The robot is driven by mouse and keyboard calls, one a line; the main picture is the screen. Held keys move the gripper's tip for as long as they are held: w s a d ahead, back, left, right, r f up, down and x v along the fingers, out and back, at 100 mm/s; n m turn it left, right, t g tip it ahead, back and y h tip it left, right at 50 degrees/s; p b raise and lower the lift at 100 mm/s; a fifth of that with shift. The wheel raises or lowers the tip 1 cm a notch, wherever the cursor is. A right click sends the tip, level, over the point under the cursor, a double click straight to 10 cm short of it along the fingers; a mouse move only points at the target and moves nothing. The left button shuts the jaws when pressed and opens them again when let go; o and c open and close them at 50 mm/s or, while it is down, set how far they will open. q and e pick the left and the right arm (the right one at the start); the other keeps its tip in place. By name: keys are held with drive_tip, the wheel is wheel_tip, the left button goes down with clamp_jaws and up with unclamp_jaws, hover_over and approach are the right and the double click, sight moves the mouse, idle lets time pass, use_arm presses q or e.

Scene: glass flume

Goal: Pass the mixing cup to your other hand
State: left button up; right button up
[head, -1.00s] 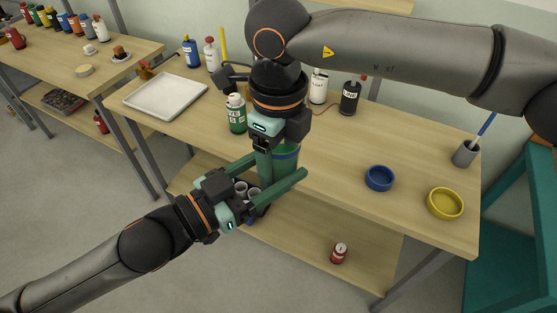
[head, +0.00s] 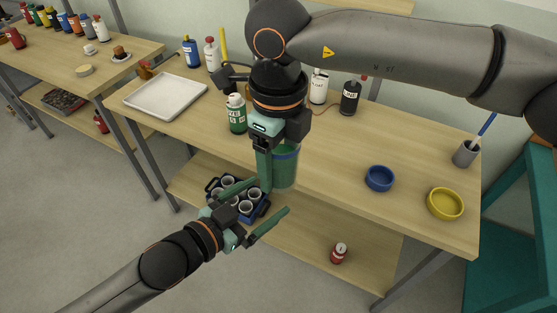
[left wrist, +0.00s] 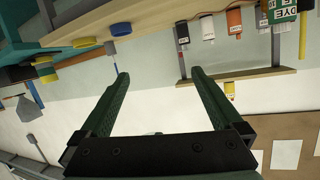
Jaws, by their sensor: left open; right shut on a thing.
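The mixing cup (head: 286,170) is a green translucent cup with a blue band near its top. It hangs upright in my right gripper (head: 265,180), which is shut on it and points down in front of the table's front edge. One finger shows at the cup's left; the other is hidden. My left gripper (head: 262,205) is open and empty, below and to the left of the cup, apart from it. In the left wrist view the open fingers (left wrist: 158,85) have nothing between them, and I cannot make out the cup there.
A carrier (head: 262,208) with several small cups stands on the lower shelf behind my left gripper. A blue dish (head: 380,178) and a yellow dish (head: 445,203) sit on the table (head: 335,170) at right. A white tray (head: 165,95) lies at left. A red can (head: 339,253) stands on the lower shelf.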

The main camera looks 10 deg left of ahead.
use_arm(q)
drive_tip(key=s+a+f+n+g+y, duration=0.1)
drive_tip(key=s+a+f+n, duration=0.1)
drive_tip(key=f, duration=0.5)
drive_tip(key=s+a+f+n+g+y, duration=0.1)
drive_tip(key=s+a+f+n+y, duration=0.1)
drive_tip(key=s+f, duration=0.3)
drive_tip(key=s+a+f+n+g+y, duration=0.1)
drive_tip(key=s+a+f+n+y, duration=0.1)
drive_tip(key=f, duration=0.9)
drive_tip(key=shift+s+a+f, duration=0.25)
drive_tip(key=shift+s+a, duration=0.4)
drive_tip(key=shift+s, duration=0.25)
